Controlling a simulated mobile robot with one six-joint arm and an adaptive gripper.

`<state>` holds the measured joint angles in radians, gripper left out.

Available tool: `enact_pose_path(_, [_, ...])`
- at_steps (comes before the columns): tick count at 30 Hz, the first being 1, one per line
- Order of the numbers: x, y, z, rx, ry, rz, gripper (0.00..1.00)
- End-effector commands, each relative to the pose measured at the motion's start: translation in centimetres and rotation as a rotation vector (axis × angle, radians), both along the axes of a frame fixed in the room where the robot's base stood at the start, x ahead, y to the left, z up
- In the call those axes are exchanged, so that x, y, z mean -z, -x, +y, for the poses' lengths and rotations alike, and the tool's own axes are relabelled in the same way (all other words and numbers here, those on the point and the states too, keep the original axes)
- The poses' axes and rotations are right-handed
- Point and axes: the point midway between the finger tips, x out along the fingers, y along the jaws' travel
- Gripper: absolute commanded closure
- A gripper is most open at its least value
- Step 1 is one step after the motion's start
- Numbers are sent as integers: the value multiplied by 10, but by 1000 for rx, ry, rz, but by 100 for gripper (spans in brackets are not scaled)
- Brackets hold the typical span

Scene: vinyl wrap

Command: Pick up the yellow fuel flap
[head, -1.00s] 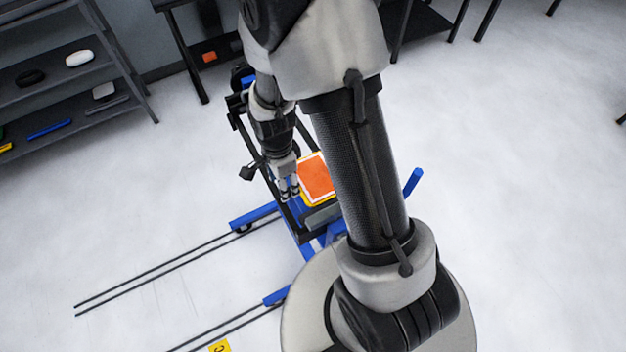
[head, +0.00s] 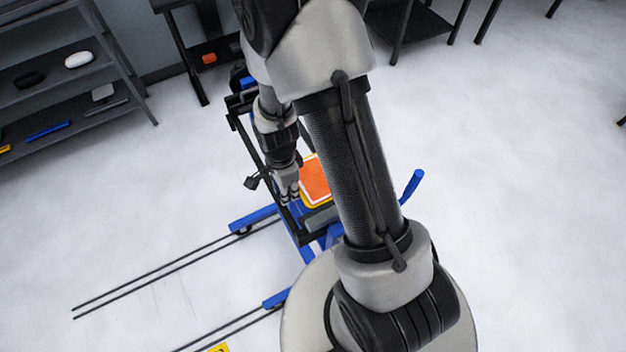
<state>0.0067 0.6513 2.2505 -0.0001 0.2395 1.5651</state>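A flat panel with a yellow edge (head: 318,204), which looks like the yellow fuel flap, lies on the blue and black wheeled stand (head: 255,217). An orange square (head: 315,182) with a white border covers most of its top. My arm hides its right side. My gripper (head: 289,199) points down at the left edge of the panel, close beside it. Whether it touches the panel cannot be told. The fingers are small, and whether they are open or shut is unclear. I see nothing held between them.
A grey shelf (head: 75,95) with several small items stands at the left. Dark tables (head: 420,30) stand at the back. A yellow marker (head: 218,348) lies by the floor rails (head: 170,272) at the bottom. The floor at right is clear.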

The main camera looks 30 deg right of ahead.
Motion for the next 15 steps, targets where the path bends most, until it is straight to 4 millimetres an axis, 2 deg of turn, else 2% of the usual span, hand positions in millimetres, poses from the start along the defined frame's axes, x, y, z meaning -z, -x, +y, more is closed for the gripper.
enact_pose_path(8, [0,0,0,0,0,0,100])
enact_pose_path(15, [0,0,0,0,0,0,100])
